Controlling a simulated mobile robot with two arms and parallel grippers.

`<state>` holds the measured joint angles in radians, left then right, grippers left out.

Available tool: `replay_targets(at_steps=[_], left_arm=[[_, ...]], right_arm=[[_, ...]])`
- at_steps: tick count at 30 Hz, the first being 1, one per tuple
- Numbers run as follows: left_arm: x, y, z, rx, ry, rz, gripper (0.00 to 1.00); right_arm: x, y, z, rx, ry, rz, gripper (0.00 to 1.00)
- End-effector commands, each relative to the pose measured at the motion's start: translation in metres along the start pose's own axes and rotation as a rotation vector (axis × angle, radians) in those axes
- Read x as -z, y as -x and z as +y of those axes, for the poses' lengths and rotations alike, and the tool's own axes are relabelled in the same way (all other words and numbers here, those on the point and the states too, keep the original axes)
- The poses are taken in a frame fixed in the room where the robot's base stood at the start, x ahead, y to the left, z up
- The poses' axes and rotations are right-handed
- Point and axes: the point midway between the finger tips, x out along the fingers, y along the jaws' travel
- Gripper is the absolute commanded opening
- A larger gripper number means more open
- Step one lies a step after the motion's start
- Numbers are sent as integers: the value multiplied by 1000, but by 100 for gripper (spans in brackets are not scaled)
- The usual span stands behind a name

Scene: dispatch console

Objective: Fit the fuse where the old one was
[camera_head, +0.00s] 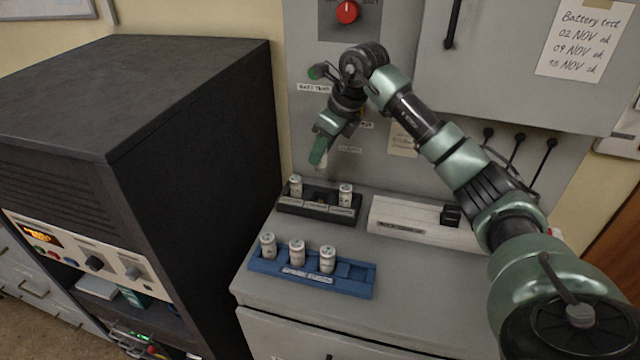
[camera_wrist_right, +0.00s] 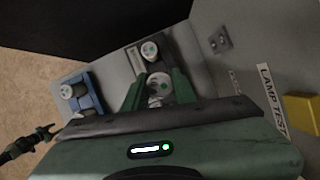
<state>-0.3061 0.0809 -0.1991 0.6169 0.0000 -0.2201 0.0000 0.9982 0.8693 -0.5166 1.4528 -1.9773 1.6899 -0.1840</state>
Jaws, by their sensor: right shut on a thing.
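My right gripper (camera_head: 318,152) is shut on a white fuse and holds it above the black fuse block (camera_head: 290,207). Only the fuse's lower end (camera_head: 322,164) shows below the fingers. In the wrist view its round end (camera_wrist_right: 160,83) sits between the two green fingers. The block holds a white fuse at its left end (camera_head: 296,185) and another at its right end (camera_head: 345,194). The middle place between them looks empty. In the wrist view a fuse in the block (camera_wrist_right: 149,50) shows beyond the fingertips. A dark arm part, perhaps my left gripper (camera_wrist_right: 46,133), shows small at lower left there.
A blue rack (camera_head: 310,280) in front of the block holds three white fuses and has an empty place at its right. A pale box with a black switch (camera_head: 400,220) stands right of the block. The grey panel (camera_head: 300,140) rises behind. A dark cabinet (camera_head: 200,150) stands left.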

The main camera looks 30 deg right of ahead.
Motion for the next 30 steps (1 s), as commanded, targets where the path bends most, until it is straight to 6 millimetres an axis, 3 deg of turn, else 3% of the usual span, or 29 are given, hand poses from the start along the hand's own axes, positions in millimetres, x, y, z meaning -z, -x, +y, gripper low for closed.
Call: replay_targets(at_steps=[3,9,14,21,30], left_arm=[[1,8,0,0,0,1,52],[5,12,0,0,0,5,52],[8,14,0,0,-1,9,52],[10,21,0,0,-1,11,52],[10,18,0,0,-1,11,52]], right_arm=[[12,-27,1,-4,1,3,0],[22,-54,0,-1,0,-1,0],[26,-64,0,-1,1,0,0],[38,-92,1,-2,1,0,0],[39,-95,0,0,2,-2,0]])
